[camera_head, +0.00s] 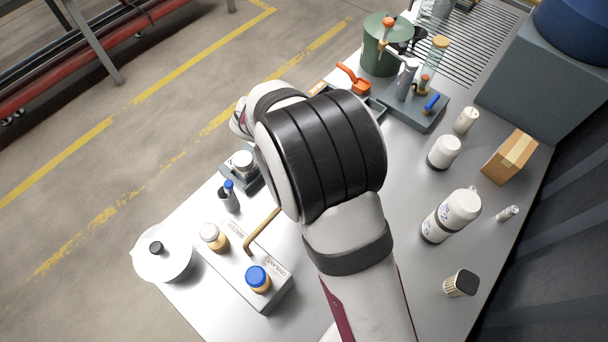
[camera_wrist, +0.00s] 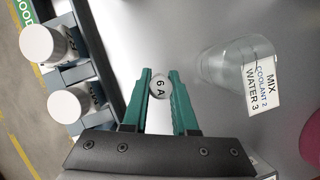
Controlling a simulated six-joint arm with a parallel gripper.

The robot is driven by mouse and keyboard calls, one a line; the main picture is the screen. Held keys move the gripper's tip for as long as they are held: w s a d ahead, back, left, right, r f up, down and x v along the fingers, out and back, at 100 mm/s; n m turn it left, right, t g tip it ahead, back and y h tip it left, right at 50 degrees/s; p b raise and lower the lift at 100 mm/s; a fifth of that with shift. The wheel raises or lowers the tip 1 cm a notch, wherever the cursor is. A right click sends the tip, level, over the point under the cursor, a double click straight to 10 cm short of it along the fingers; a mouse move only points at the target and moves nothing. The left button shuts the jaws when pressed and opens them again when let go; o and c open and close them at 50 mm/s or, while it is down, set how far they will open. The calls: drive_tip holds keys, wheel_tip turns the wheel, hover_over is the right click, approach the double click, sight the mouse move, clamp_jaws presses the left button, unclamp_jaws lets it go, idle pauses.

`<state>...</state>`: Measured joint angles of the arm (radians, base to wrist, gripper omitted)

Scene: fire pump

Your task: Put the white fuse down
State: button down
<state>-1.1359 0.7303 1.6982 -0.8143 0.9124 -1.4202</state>
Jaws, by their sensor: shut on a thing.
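The white fuse (camera_wrist: 159,87) is between the green fingertips of my gripper (camera_wrist: 160,82) in the wrist view. Its round end faces the camera and carries a short printed marking that seems to read "6 A". My gripper is shut on it, above the grey table top (camera_wrist: 190,30). I cannot tell whether the fuse touches the surface. In the head view my own arm hides the gripper and the fuse.
In the wrist view a clear flask (camera_wrist: 235,65) labelled "MIX COOLANT 2 WATER 3" stands right of the gripper. Two white-topped parts (camera_wrist: 43,42) in a grey holder are at left. Bottles (camera_head: 452,215) and a cardboard box (camera_head: 510,156) stand at right in the head view.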

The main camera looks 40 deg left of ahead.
wheel_tip(320, 180, up, 4)
drive_tip(key=shift+r, duration=0.2)
drive_tip(key=shift+w+d+r, duration=0.15)
drive_tip(key=w+d+r+m+g, duration=0.3)
drive_tip(key=w+d+r+m, duration=0.15)
drive_tip(key=d+m, duration=0.6)
drive_tip(key=w+d+r+m+g+y, duration=0.1)
drive_tip(key=w+d+r+m+g, duration=0.3)
drive_tip(key=d+m, duration=0.6)
drive_tip(key=w+d+r+m+g, duration=0.25)
drive_tip(key=d+r+m, duration=0.35)
drive_tip(key=d+m, duration=0.45)
drive_tip(key=m+t+y, duration=0.4)
drive_tip(key=m+t, duration=0.5)
drive_tip(key=m, duration=2)
hover_over(513, 150)
drive_tip(key=s+d, duration=0.1)
wheel_tip(513, 150, down, 6)
drive_tip(key=shift+h, duration=0.3)
wheel_tip(513, 150, down, 10)
drive_tip(key=shift+s+r, duration=0.1)
drive_tip(key=shift+r, duration=0.1)
